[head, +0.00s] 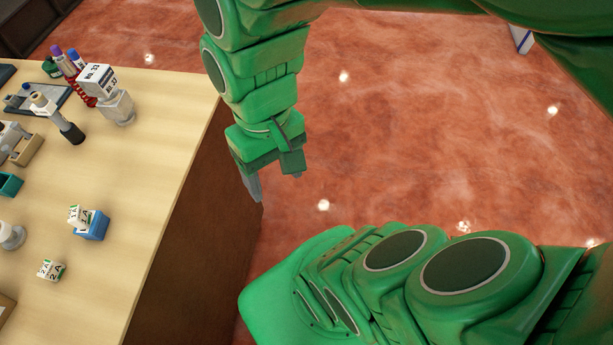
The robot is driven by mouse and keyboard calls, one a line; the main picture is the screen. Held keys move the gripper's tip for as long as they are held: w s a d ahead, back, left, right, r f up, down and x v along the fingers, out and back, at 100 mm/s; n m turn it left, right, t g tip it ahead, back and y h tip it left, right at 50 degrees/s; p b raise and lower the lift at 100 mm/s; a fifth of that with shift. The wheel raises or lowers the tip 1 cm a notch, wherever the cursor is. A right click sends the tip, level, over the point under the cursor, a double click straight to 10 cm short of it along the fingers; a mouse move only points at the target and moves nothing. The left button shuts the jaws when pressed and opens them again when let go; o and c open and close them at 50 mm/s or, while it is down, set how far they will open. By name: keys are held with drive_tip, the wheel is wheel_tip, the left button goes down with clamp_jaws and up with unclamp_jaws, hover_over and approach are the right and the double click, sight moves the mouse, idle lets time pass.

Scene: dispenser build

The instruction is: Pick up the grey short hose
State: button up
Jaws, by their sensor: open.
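My gripper (273,180) hangs open and empty beside the right edge of the table, over the red floor. It points downward and is well away from the table's objects. I cannot pick out a grey short hose for certain. A grey tray (50,101) at the upper left of the table holds small parts, too small to tell apart.
The wooden table (150,190) fills the left.

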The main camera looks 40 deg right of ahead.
drive_tip(key=w+a+m+t+y, duration=0.35)
drive_tip(key=w+a, duration=0.55)
drive_tip(key=w, duration=0.3)
drive_tip(key=m+t+y, duration=0.4)
drive_tip(key=m+t, duration=0.5)
drive_tip(key=m, duration=1.6)
approach(35, 101)
drive_tip(key=x, duration=0.4)
drive_tip(key=shift+w+d+f, duration=0.1)
drive_tip(key=shift+w+d, duration=0.15)
drive_tip(key=shift+w, duration=0.05)
drive_tip(key=shift+w+d+f+m+h, duration=0.1)
drive_tip(key=shift+w+f+m+h, duration=0.15)
drive_tip(key=shift+w+f+m, duration=0.15)
drive_tip(key=shift+w, duration=0.2)
drive_tip(key=shift+s+a+x, duration=0.1)
drive_tip(key=shift+a+x, duration=0.05)
drive_tip(key=shift+x, duration=0.9)
drive_tip(key=shift+s+a+x, duration=0.1)
drive_tip(key=shift+a+x, duration=0.05)
drive_tip(key=shift+x, duration=0.9)
drive_tip(key=shift+s+a+x, duration=0.1)
drive_tip(key=shift+x, duration=0.9)
drive_tip(key=shift+w+a+f, duration=0.15)
drive_tip(key=shift+w+a, duration=0.2)
drive_tip(key=shift+w, duration=0.15)
drive_tip(key=shift+c, duration=0.3)
